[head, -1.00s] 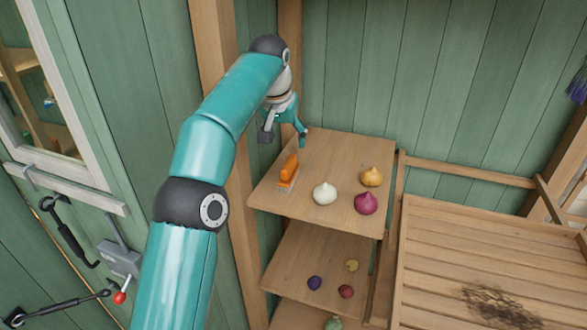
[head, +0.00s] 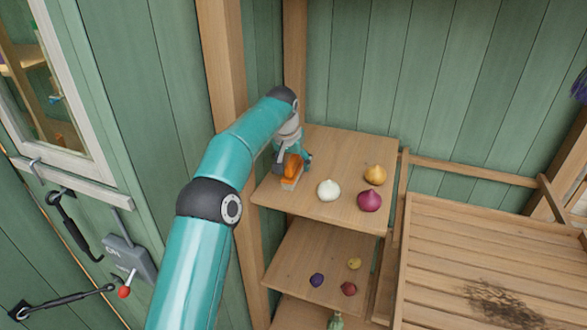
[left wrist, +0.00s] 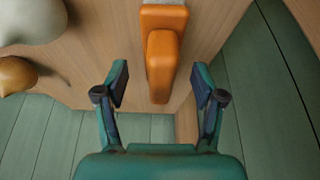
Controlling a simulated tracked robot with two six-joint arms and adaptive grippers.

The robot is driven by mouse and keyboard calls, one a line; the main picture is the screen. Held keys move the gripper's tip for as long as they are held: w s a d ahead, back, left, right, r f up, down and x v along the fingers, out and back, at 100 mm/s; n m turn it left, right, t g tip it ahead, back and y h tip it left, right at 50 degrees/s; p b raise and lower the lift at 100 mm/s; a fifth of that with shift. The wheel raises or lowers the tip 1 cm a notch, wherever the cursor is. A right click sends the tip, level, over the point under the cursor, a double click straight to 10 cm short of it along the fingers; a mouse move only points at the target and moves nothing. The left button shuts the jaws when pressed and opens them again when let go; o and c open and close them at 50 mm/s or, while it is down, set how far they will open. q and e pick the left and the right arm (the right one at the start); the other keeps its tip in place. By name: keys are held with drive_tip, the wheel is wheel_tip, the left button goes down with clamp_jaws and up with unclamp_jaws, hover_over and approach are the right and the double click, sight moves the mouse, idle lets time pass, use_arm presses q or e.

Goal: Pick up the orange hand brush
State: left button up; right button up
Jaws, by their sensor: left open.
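The orange hand brush (head: 291,168) lies on the top wooden shelf, near its left side, with its pale bristle part (head: 291,183) facing down. My left gripper (head: 293,164) is at the brush and is open. In the left wrist view the brush (left wrist: 163,55) runs in between the two spread fingers of my left gripper (left wrist: 162,88), with a gap on both sides. My right gripper does not show.
The top shelf (head: 340,150) also holds a white bulb (head: 328,190), a purple bulb (head: 369,201) and an orange bulb (head: 375,174). A wooden post (head: 222,60) and green wall stand close to the left. A lower shelf (head: 290,262) holds small bulbs. A slatted bench (head: 480,250) is at right.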

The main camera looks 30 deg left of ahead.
use_arm(q)
drive_tip(key=shift+x, duration=1.45)
drive_tip(key=shift+w+a+r, duration=0.1)
drive_tip(key=c, duration=1.3)
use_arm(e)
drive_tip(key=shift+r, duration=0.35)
use_arm(q)
drive_tip(key=shift+r, duration=0.15)
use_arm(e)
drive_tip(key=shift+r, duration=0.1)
